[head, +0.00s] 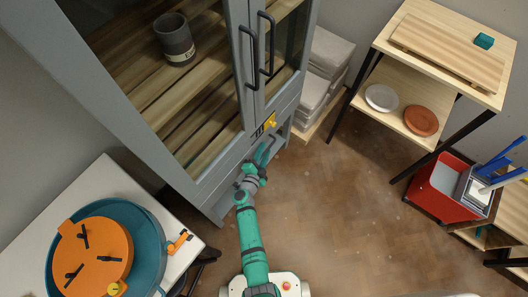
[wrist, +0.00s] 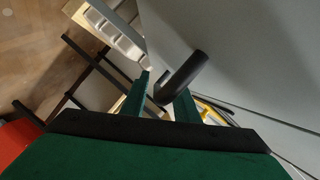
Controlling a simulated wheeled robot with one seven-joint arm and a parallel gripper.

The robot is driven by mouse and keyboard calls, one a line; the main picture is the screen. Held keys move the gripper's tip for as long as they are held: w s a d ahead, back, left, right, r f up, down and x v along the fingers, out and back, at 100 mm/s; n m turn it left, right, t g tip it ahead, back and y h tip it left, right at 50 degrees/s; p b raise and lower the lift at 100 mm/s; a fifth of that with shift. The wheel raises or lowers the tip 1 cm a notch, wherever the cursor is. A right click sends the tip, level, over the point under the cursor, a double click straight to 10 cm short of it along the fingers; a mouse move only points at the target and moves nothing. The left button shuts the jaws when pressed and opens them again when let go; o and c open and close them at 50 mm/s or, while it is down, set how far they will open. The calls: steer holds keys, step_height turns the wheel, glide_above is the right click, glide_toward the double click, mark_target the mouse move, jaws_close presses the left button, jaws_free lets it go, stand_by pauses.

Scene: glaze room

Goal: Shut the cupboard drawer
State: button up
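The grey cupboard (head: 205,190) stands at the top centre of the head view, with glass doors above and a drawer front (head: 240,150) low down. My gripper (head: 265,152) is at the drawer front, close to the black drawer handle (head: 275,138). In the wrist view, the handle (wrist: 182,75) reaches down between the two green fingertips of my gripper (wrist: 163,92). The fingers are apart, and I cannot tell whether either touches the handle. My arm hides part of the drawer, and how far it stands out is hard to tell.
A white table (head: 110,185) with a teal basin (head: 155,240) and orange disc (head: 95,250) is at left. A wooden shelf (head: 430,40) and red bin (head: 435,195) are at right. Grey stacked blocks (head: 325,60) stand beside the cupboard. The brown floor (head: 345,215) between is clear.

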steer(key=v, duration=1.1)
stand_by(0.5)
steer(key=s+r+n+t+y, duration=0.1)
steer(key=s+r+n+y, duration=0.4)
steer(key=s+r+n, duration=1.1)
steer(key=s+r, duration=1.2)
steer(key=s, duration=0.1)
steer(key=shift+s+d+y, duration=0.25)
steer(key=shift+d+y, duration=0.1)
steer(key=shift+y, duration=0.05)
